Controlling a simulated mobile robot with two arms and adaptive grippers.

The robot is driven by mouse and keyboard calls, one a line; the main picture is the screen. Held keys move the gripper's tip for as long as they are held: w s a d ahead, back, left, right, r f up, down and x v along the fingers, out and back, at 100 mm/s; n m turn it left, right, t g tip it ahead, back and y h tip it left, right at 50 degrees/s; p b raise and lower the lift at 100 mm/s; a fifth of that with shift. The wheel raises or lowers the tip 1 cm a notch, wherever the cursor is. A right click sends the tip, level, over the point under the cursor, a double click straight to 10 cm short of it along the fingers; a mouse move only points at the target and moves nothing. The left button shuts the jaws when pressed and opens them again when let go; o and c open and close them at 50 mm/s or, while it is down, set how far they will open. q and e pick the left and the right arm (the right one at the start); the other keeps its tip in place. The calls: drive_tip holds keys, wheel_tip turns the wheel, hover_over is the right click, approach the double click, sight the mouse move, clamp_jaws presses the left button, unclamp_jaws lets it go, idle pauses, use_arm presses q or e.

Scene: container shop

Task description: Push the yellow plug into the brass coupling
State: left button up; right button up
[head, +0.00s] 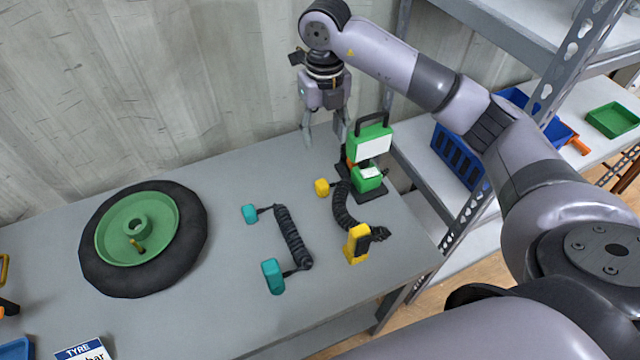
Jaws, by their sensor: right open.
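A black coiled hose (343,207) lies on the grey bench with a small yellow end piece (321,187) at its far end and a larger yellow end piece (357,243) at its near end. I cannot tell which is the plug. I cannot make out a brass coupling for certain; a small brass-coloured stem (138,246) sticks up from the green wheel hub. My right gripper (325,136) points down, open and empty, at the back of the bench, above and behind the small yellow end and left of the green unit. My left gripper is out of view.
A green unit (370,142) with a black handle stands at the back right, close to the hose. A second coiled hose (293,238) with teal ends lies left of it. A black tyre (192,238) lies flat at left. Shelves (468,208) stand right of the bench.

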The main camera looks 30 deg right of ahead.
drive_tip(key=p, duration=0.3)
hover_over(322, 183)
wheel_tip(322, 183, down, 11)
drive_tip(key=shift+d+f, duration=0.15)
drive_tip(key=shift+w+f, duration=0.1)
drive_tip(key=shift+f, duration=0.4)
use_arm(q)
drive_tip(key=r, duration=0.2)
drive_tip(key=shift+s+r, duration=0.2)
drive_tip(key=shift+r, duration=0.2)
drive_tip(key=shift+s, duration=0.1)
use_arm(e)
wheel_tip(322, 183, down, 5)
drive_tip(key=shift+r+p, duration=0.2)
drive_tip(key=shift+p, duration=0.8)
drive_tip(key=shift+f, duration=0.3)
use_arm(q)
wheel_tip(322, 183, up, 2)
